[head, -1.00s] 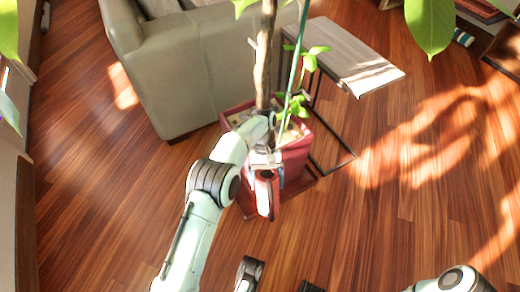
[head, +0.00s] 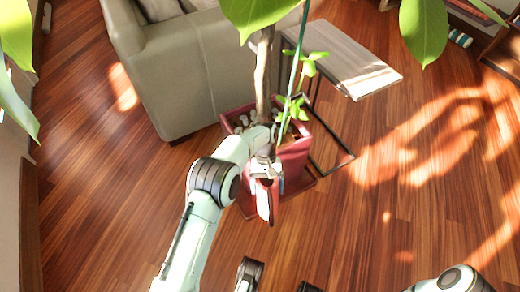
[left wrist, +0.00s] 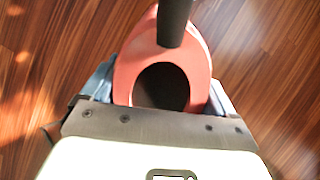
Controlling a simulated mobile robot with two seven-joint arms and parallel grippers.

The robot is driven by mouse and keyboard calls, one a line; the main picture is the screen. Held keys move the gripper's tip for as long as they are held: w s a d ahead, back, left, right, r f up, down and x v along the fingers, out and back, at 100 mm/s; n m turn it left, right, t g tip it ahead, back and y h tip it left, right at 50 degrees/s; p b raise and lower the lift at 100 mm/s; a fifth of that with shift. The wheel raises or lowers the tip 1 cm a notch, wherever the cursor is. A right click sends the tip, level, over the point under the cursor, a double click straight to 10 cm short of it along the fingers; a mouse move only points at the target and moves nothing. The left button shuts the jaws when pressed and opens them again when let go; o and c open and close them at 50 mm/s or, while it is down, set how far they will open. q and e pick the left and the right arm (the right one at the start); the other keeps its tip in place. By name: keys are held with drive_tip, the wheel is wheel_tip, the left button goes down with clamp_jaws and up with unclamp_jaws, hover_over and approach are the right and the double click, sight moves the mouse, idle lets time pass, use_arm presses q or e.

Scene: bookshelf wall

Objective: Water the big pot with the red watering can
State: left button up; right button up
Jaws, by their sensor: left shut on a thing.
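The big pot (head: 293,163) is a square red planter in the middle of the head view. It stands upright on a red base, with a thin trunk and pale stones in it. My left gripper (head: 266,172) is in front of the pot's near side, shut on the red watering can (head: 264,203). The can hangs below the fingers in the head view, partly hidden by the gripper. In the left wrist view the can (left wrist: 197,62) shows as a red rim around a dark opening, with a dark bar above it. My right gripper cannot be made out.
A grey-green sofa (head: 190,75) stands behind and left of the pot. A small side table (head: 345,62) with a thin dark frame stands close at the pot's right. Large leaves (head: 425,28) hang across the top. The wooden floor (head: 400,220) at the right is clear.

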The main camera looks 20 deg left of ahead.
use_arm(q)
drive_tip(key=f+p, duration=0.1)
drive_tip(key=f+t+p, duration=0.1)
drive_tip(key=shift+s+d+f+t+y, duration=0.15)
drive_tip(key=shift+s+f+t+y, duration=0.15)
drive_tip(key=shift+y, duration=0.1)
drive_tip(key=shift+s+d+f+t+y+p, duration=0.15)
drive_tip(key=shift+f+t+p, duration=0.1)
drive_tip(key=shift+f+p, duration=0.3)
drive_tip(key=shift+s+a+f+t+y+p, duration=0.15)
drive_tip(key=shift+f+t+p, duration=0.1)
drive_tip(key=shift+f+p, duration=0.2)
drive_tip(key=shift+d+f+t, duration=0.15)
drive_tip(key=shift+f+t, duration=0.15)
drive_tip(key=shift+f, duration=0.3)
drive_tip(key=shift+w+f+t+y, duration=0.1)
drive_tip(key=shift+f+t+y, duration=0.2)
drive_tip(key=shift+f, duration=0.25)
use_arm(e)
drive_tip(key=w+a+r+t, duration=0.2)
drive_tip(key=w+r, duration=0.3)
drive_tip(key=r, duration=0.2)
drive_tip(key=shift+w+r+n, duration=0.25)
drive_tip(key=shift+w+n, duration=0.05)
drive_tip(key=shift+w, duration=0.05)
use_arm(q)
drive_tip(key=shift+r, duration=0.1)
